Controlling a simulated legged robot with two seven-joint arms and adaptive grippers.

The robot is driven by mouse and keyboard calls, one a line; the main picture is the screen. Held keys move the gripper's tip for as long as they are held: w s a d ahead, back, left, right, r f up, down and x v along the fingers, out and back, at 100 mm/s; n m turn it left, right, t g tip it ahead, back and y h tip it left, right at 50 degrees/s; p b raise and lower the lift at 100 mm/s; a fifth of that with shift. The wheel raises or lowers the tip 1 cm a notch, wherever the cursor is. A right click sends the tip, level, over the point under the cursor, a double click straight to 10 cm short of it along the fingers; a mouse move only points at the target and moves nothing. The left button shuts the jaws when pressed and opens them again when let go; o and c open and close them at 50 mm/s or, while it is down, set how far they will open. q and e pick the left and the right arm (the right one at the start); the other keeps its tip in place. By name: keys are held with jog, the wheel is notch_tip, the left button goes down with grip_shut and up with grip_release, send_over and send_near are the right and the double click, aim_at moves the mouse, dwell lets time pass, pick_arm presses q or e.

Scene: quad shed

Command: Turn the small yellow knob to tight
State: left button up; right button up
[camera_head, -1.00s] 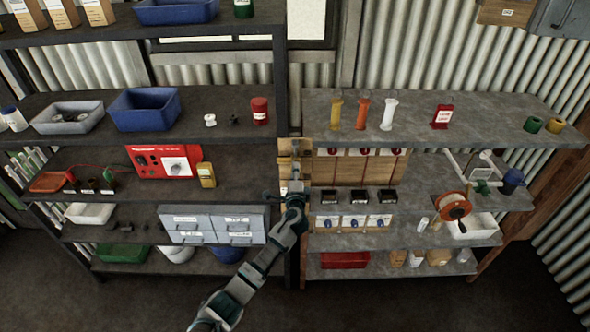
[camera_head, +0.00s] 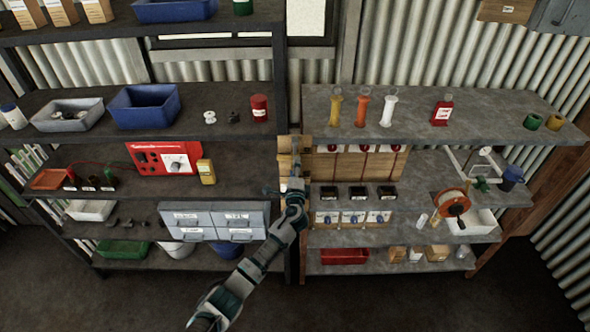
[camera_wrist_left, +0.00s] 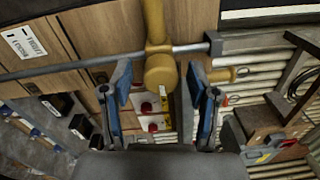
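A yellow knob (camera_wrist_left: 162,70) with a yellow bar rising above it shows in the left wrist view, at the wooden panel crossed by a metal rod. A smaller yellow piece (camera_wrist_left: 222,75) is partly hidden behind the right-hand finger. A white label (camera_wrist_left: 24,42) with loose and tight wording is at upper left. My left gripper (camera_wrist_left: 160,82) is open, its blue-padded fingers on either side of the larger yellow knob with gaps showing; I cannot tell the depth. In the head view my left gripper (camera_head: 294,186) is at the wooden piece (camera_head: 293,150) between the shelves. My right gripper is out of view.
Shelf units stand left (camera_head: 60,185) and right (camera_head: 420,255) of the gripper. Small black bins (camera_head: 357,192) and an orange reel (camera_head: 453,203) are on the right. Grey drawers (camera_head: 215,222) are close on the left. The floor in front is clear.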

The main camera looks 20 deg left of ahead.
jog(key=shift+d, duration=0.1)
pick_arm(q)
jog(key=v, duration=1.2)
jog(key=shift+f, duration=0.2)
jog(key=shift+f, duration=0.1)
